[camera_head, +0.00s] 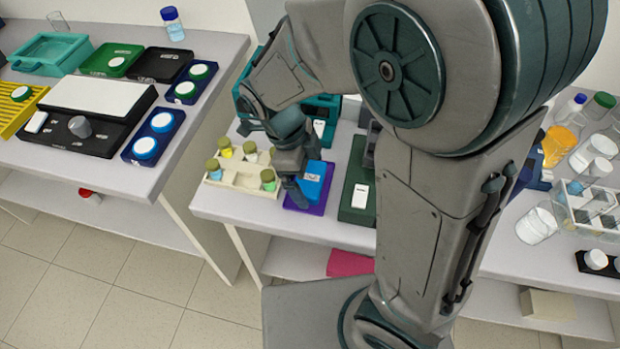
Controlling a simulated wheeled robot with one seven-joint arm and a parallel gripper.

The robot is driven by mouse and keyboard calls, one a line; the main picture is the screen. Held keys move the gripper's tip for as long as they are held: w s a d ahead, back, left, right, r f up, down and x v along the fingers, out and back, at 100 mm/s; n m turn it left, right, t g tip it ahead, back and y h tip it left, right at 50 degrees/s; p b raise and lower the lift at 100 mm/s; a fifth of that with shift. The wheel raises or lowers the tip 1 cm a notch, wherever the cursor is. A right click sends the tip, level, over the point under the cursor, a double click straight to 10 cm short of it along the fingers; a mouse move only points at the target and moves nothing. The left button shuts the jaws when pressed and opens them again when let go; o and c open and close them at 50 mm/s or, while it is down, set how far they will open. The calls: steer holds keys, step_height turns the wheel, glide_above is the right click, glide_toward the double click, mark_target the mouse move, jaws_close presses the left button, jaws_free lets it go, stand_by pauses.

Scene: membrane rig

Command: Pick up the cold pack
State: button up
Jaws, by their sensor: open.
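A blue block-like pack with a small pale label, which looks like the cold pack (315,178), lies on a purple pad (317,205) near the front edge of the middle bench. My gripper (297,190) points down at the left side of the pack, in front of part of the pad. It is open. Its fingers partly hide the pack's left side, and I cannot tell whether they touch it or stand around it.
A cream rack (236,180) with several capped vials stands close to the left of my gripper. A dark green device (357,190) sits to the right of the pad. My arm hides much of the middle bench. A left bench (185,125) stands across a floor gap.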

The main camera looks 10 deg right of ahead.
steer(key=c, duration=0.9)
steer(key=shift+r, duration=0.1)
